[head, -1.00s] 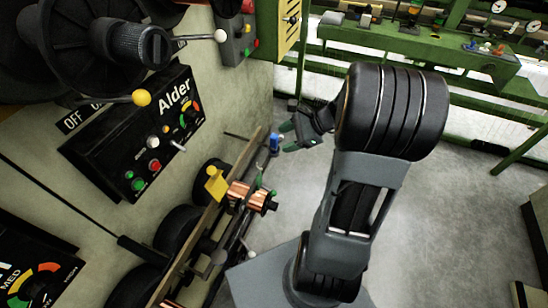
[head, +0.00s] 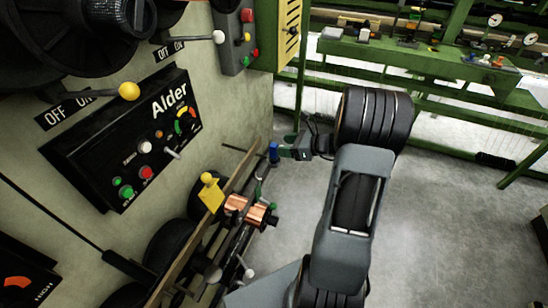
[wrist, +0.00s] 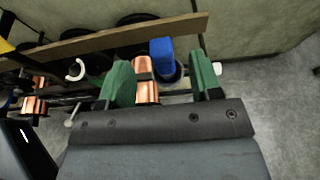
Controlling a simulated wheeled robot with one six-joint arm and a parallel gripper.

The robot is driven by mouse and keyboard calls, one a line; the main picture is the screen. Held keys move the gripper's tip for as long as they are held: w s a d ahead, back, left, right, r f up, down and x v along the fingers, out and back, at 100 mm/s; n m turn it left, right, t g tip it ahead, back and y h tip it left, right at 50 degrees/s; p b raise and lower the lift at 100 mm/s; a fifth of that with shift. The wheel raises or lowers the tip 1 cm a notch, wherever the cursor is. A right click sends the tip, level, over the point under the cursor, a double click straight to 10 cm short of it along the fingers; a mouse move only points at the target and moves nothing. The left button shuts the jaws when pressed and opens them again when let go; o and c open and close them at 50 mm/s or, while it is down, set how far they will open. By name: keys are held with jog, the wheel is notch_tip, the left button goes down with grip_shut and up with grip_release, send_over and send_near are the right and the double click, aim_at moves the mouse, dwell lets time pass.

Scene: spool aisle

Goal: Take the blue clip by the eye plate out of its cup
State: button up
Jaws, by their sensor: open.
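The blue clip (head: 273,153) stands near the far end of the wooden rail, beside the machine. In the wrist view the blue clip (wrist: 162,57) lies between and beyond my two green fingertips, nearer the right one. A dark round rim (wrist: 178,72), apparently its cup, shows at its base. My gripper (wrist: 161,82) is open and empty, its fingers pointing at the clip. In the head view my gripper (head: 289,148) is just right of the clip; whether they touch I cannot tell. I cannot clearly make out the eye plate.
A copper spool (wrist: 146,78) sits just left of the clip in the wrist view. The wooden rail (wrist: 110,38) runs behind. A white hook (wrist: 76,70) is at the left. Open floor (head: 440,200) lies to the right.

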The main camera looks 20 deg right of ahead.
aim_at(274, 145)
jog(key=shift+b+x, duration=0.6)
jog(key=shift+x, duration=2)
jog(key=shift+c, duration=0.2)
grip_shut()
